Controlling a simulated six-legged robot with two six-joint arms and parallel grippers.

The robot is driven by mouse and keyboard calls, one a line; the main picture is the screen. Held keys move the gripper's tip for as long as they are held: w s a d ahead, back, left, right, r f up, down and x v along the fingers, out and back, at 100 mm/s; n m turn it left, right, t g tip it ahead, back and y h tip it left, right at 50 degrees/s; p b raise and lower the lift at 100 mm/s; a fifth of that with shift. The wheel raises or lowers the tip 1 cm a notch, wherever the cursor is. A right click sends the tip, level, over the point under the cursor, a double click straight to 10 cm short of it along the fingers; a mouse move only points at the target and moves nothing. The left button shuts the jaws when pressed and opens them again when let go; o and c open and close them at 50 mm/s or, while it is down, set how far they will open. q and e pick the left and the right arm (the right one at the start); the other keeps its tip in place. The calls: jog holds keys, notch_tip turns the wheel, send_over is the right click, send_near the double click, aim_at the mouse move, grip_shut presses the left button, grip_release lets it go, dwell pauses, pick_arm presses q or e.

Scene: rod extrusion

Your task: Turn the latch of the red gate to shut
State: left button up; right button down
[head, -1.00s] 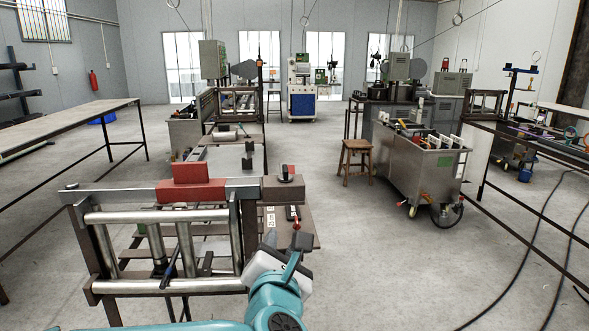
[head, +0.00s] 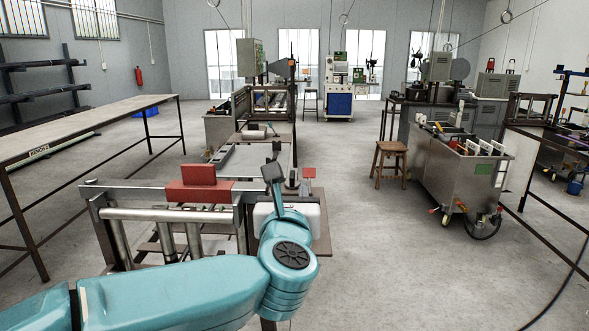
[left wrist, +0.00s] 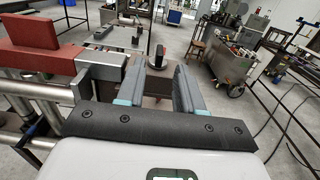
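The red gate (head: 198,192) is a red block with a raised upper part, on top of a metal frame. In the left wrist view, the red gate (left wrist: 45,63) is at upper left. The latch is a small dark knob with a red part (left wrist: 158,56), on a brown block right of the gate. My left gripper (left wrist: 160,72) is open and empty. Its two grey fingers point toward the latch, which shows between and just beyond their tips; contact cannot be told. My right gripper is not in view.
A metal bar and roller frame (head: 140,212) stand left of my left gripper. A long table (head: 90,125) is at left. A steel cart (head: 460,170) and a wooden stool (head: 390,160) stand at right. The floor between bench and cart is clear.

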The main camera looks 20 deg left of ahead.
aim_at(291, 178)
pick_arm(q)
jog(key=p+x, duration=0.1)
jog(key=x, duration=0.6)
jog(key=shift+p, duration=0.4)
jog(key=shift+w+a+f, duration=0.1)
jog(key=shift+w+a, duration=0.05)
jog(key=shift+w, duration=0.55)
jog(key=shift+s, duration=0.1)
grip_shut()
